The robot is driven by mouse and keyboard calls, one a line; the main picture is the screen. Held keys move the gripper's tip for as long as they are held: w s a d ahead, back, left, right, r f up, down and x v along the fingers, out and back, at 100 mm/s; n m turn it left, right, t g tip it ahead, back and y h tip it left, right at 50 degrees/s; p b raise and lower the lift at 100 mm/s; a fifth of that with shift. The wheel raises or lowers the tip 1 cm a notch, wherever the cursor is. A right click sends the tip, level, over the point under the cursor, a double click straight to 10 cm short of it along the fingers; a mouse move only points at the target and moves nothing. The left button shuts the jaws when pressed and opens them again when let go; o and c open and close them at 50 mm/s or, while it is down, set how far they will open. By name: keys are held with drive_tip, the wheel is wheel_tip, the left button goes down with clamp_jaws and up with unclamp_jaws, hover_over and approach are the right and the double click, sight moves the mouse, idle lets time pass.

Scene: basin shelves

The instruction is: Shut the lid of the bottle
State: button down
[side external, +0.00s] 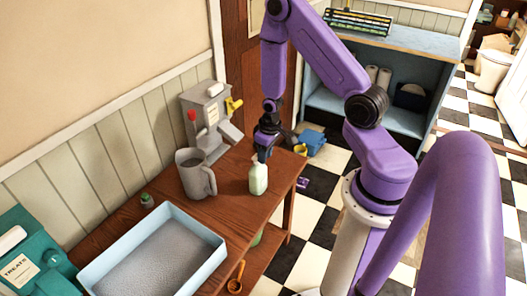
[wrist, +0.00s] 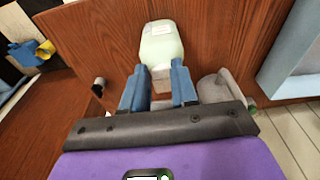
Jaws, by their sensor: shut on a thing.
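The bottle (side external: 258,180) is pale green and stands upright near the right edge of the wooden table. My gripper (side external: 262,157) points down at its top from above. In the wrist view the bottle (wrist: 161,47) shows a white patch on its body, and its narrow top lies between the two blue fingers of my gripper (wrist: 158,70). The fingers are shut on the bottle's top. The lid itself is mostly hidden by the fingers, and I cannot tell whether it is open or closed.
A grey mug (side external: 193,176) stands just left of the bottle, with a grey dispenser (side external: 208,112) behind it. A light blue tray (side external: 215,254) of grey grains lies at the front left. A small green-topped jar (side external: 147,201) stands behind the tray. The table (side external: 230,221) is bare before the bottle.

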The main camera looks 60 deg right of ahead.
drive_tip(key=shift+s+f+t, duration=0.2)
drive_tip(key=shift+t, duration=0.2)
idle(0.3)
drive_tip(key=c, duration=0.9)
unclamp_jaws()
drive_tip(key=shift+s+r, duration=0.25)
drive_tip(key=shift+r, duration=0.95)
drive_tip(key=shift+s+r, duration=0.3)
drive_tip(key=shift+r, duration=0.95)
drive_tip(key=shift+s+r, duration=0.25)
drive_tip(key=shift+r, duration=0.95)
